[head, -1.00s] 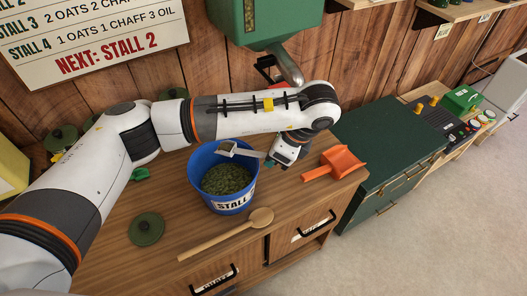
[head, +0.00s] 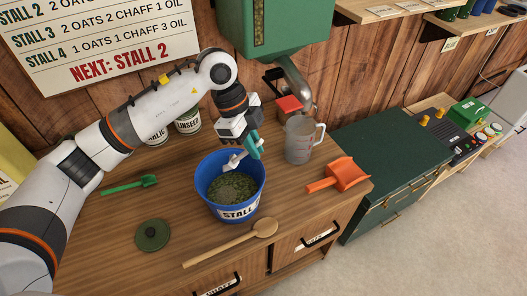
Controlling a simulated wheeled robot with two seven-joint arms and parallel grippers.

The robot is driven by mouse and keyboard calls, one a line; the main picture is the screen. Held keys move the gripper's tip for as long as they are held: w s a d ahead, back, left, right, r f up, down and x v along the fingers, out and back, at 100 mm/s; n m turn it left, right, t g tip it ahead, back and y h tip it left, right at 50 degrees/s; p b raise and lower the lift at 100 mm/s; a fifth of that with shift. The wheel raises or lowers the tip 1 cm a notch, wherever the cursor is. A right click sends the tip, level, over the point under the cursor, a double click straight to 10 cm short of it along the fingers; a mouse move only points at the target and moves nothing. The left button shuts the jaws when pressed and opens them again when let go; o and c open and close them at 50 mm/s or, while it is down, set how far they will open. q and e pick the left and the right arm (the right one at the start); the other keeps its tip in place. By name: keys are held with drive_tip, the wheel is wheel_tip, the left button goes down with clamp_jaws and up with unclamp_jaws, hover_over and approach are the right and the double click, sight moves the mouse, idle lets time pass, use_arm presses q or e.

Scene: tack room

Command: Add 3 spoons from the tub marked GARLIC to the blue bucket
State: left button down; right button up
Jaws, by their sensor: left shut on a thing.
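The blue bucket (head: 230,205) stands on the wooden counter, its label partly reading STALL, with green-brown feed inside. My left gripper (head: 250,150) is above the bucket's back rim, shut on a small pale scoop (head: 235,161). The scoop tilts down over the bucket's inside. I cannot tell whether anything is left in it. A greyish patch lies on the feed below. The garlic tub (head: 155,134) stands at the back left, partly behind my arm; only the end of its label shows. My right gripper is out of view.
The linseed tub (head: 188,123) stands beside the garlic tub. A clear jug (head: 300,140) and orange scoop (head: 340,175) are right of the bucket. A wooden spoon (head: 230,243) lies in front.

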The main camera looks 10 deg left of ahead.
use_arm(q)
drive_tip(key=shift+w+a+r+g+h+b, duration=0.1)
drive_tip(key=shift+w+a+g+h+b, duration=0.05)
drive_tip(key=shift+a+h+b, duration=0.15)
drive_tip(key=shift+w+a+r+g+h+b, duration=0.1)
drive_tip(key=shift+a+g+h+b, duration=0.05)
drive_tip(key=shift+a+h, duration=0.25)
drive_tip(key=shift+w+a+r+h+b, duration=0.15)
drive_tip(key=shift+a+h+b, duration=0.45)
drive_tip(key=shift+b, duration=0.1)
drive_tip(key=shift+d+r+y+p, duration=0.35)
drive_tip(key=shift+d+y+p, duration=0.1)
drive_tip(key=shift+p, duration=0.45)
drive_tip(key=d+y, duration=0.1)
drive_tip(key=s+d+f+y+p, duration=0.1)
drive_tip(key=d+y, duration=0.1)
drive_tip(key=shift+s+f+t, duration=0.1)
drive_tip(key=shift+f+t, duration=0.05)
drive_tip(key=shift+t, duration=0.25)
drive_tip(key=s+d+f+t+y, duration=0.1)
drive_tip(key=d+f+t+y, duration=0.1)
drive_tip(key=d+y, duration=0.3)
drive_tip(key=shift+s+d+f+y+b, duration=0.25)
drive_tip(key=shift+f+y+b, duration=0.2)
drive_tip(key=shift+f+y, duration=0.55)
drive_tip(key=shift+a+r, duration=0.15)
